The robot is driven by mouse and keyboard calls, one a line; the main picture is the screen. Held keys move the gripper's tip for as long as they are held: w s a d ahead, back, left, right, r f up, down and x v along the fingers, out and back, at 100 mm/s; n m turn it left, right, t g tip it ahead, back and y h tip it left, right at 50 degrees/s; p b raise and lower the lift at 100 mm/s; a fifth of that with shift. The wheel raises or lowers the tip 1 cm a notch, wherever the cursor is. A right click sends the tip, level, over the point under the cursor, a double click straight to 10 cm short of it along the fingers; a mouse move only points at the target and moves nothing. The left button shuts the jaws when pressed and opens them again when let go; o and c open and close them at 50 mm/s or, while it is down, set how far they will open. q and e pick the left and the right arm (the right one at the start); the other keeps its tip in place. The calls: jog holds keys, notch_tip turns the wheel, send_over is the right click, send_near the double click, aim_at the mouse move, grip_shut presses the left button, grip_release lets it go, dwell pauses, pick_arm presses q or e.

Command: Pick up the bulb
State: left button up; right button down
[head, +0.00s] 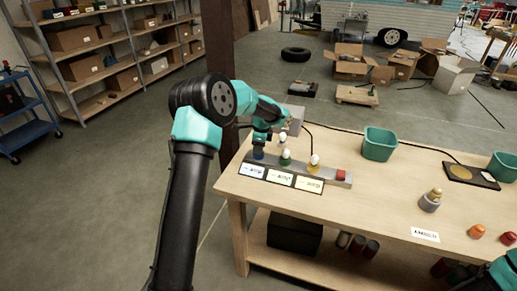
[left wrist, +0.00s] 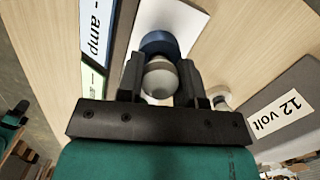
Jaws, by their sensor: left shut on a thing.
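The blue socket (head: 258,155) also shows below the gripper in the head view. I cannot tell whether the bulb is still seated in it. Two other white bulbs stand upright in a green socket (head: 285,160) and a yellow socket (head: 314,168).
A grey box (head: 292,118) stands behind the strip. A "12 volt" label (left wrist: 280,115) shows in the left wrist view. The bench's middle is mostly clear.

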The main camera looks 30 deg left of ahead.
pick_arm(q)
jog(key=shift+r, duration=1.85)
jog(key=s+d+r, duration=0.1)
jog(key=s+d, duration=0.7)
jog(key=s, duration=0.5)
jog(key=shift+s+d, duration=0.15)
jog(key=shift+s, duration=0.2)
jog(key=shift+d+r, duration=0.1)
